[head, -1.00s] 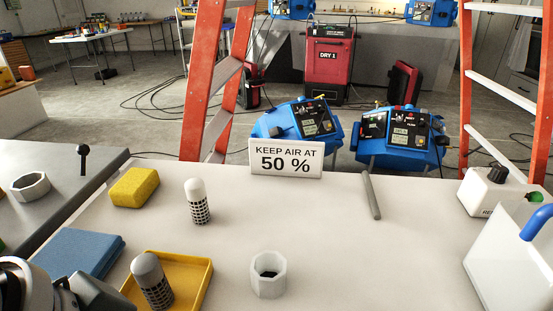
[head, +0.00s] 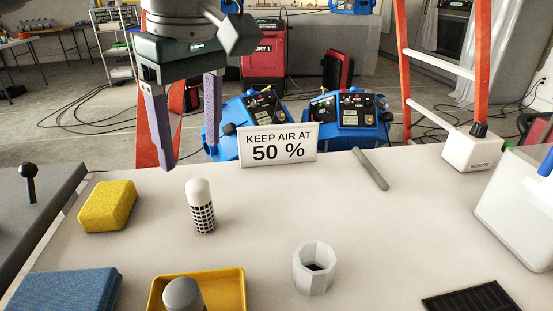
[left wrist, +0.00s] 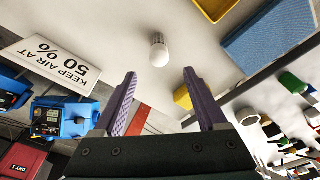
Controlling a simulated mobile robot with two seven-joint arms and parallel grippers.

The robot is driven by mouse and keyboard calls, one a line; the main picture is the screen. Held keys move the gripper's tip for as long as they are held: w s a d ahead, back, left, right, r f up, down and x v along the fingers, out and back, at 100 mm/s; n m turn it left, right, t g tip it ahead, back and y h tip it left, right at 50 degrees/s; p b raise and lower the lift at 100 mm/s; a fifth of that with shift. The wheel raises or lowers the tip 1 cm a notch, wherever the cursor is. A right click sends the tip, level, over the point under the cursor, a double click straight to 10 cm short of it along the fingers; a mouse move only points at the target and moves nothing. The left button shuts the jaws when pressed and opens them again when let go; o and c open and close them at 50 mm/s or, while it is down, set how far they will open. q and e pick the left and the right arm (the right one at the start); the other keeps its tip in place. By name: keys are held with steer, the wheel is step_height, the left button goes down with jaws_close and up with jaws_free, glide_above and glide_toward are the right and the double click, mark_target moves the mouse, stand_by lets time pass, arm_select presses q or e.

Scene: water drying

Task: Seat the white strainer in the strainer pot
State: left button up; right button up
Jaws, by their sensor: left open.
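The white strainer (head: 201,210), a white-capped cylinder with a dark mesh lower part, stands upright on the pale table. The strainer pot (head: 313,270), a white eight-sided cup with a dark opening, stands to its right and nearer me; nothing shows in it. My left gripper (head: 190,163) is open and empty, pointing down above and behind the strainer in the head view. In the left wrist view the strainer (left wrist: 159,52) shows just beyond the gap between the open fingertips (left wrist: 160,73), apart from both. My right gripper is not in view.
A grey-topped strainer (head: 183,294) is in the yellow tray (head: 236,290). A yellow sponge (head: 107,205) is left of the white strainer, and a blue block (head: 65,290) is nearer. A sign (head: 278,146) and a grey rod (head: 370,169) are behind.

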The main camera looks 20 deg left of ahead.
mark_target(196, 184)
arm_select(q)
step_height(196, 184, down, 4)
steer(key=shift+a+r, duration=0.1)
steer(key=shift+r, duration=0.05)
steer(key=f, duration=0.1)
steer(key=f+b, duration=0.1)
steer(key=f, duration=0.3)
steer(key=shift+w+a+b, duration=0.1)
steer(key=shift+a+b, duration=0.25)
steer(key=shift+b, duration=0.05)
steer(key=shift+c, duration=0.2)
jaws_close()
